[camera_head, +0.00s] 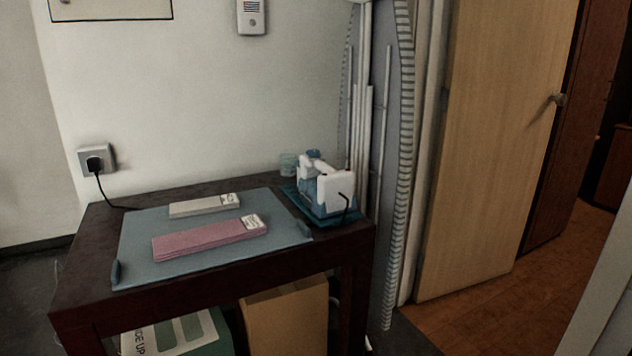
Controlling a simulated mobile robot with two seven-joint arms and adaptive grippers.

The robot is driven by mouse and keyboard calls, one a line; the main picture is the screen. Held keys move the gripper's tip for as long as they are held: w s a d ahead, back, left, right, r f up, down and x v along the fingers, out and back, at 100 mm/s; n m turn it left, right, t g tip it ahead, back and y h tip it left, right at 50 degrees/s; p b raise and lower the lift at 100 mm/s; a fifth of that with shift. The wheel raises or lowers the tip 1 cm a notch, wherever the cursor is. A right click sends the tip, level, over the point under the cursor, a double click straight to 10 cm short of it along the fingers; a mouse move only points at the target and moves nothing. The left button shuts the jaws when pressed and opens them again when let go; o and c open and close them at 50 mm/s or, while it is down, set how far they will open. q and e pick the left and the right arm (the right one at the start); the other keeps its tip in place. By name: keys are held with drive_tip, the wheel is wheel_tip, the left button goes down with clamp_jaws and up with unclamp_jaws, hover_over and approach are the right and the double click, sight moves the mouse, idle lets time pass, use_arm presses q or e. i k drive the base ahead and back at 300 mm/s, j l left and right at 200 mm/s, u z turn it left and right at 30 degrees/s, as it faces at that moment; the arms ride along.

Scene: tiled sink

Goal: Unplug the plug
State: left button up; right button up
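A black plug (95,164) sits in a white wall socket (110,158) at the left, above the back left corner of the table. Its black cord (101,190) hangs down from the plug and runs onto the dark table top. Neither of my grippers shows in the head view.
A dark table (90,285) stands against the wall. On it are a blue-grey mat (135,240) with a grey block (195,207) and a pink block (205,240), and a white and blue device (335,190). Boxes sit below. A wooden door (490,150) is at the right.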

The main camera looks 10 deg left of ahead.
sight(93, 164)
drive_tip(key=u, duration=1.35)
drive_tip(key=i+j+z, duration=0.25)
drive_tip(key=j+z, duration=0.2)
drive_tip(key=j, duration=1.15)
drive_tip(key=j+z, duration=0.5)
drive_tip(key=j, duration=1.1)
